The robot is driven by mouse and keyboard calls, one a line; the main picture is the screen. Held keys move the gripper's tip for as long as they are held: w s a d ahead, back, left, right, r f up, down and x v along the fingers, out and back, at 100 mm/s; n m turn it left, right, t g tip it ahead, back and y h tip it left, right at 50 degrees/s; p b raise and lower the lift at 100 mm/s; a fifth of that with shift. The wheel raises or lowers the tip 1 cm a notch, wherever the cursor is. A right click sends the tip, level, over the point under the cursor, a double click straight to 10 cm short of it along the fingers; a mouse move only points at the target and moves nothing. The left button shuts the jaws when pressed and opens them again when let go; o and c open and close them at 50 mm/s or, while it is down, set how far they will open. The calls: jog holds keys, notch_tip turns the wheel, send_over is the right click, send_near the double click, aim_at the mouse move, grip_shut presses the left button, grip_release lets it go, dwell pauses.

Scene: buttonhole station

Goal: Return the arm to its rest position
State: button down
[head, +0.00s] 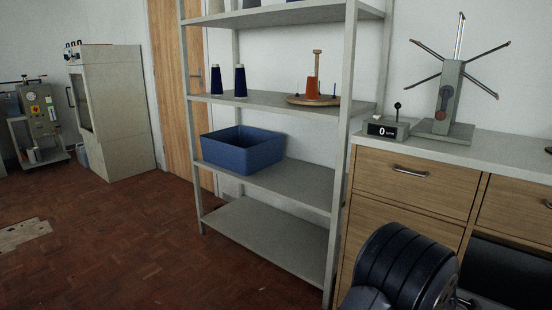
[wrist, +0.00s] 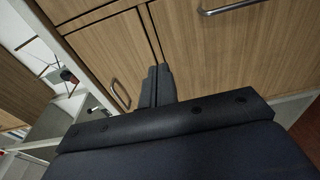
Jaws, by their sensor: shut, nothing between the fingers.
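My gripper (wrist: 157,84) shows in the wrist view, with its two dark fingers side by side and nothing visible between them. The fingers point toward wooden cabinet fronts with metal handles; I cannot tell how far away these are. In the head view, a dark rounded link of my arm shows at the bottom right, in front of the wooden drawer cabinet (head: 413,183). The fingers are not visible in the head view.
A grey shelf unit (head: 270,182) holds a blue bin (head: 243,152), two dark blue cones and an orange cone on a wooden stand. The counter bears a small display box (head: 388,128) and a four-armed winder (head: 452,90). Open parquet floor (head: 110,240) lies left.

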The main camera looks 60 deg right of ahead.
jog(key=w+a+g+p, duration=0.1)
jog(key=w+a, duration=0.4)
jog(key=w, duration=0.2)
jog(key=w+a+m+g+p, duration=0.1)
jog(key=w+a+p, duration=0.1)
jog(key=w+a, duration=0.4)
jog(key=shift+w, duration=1.25)
jog(key=shift+w, duration=0.1)
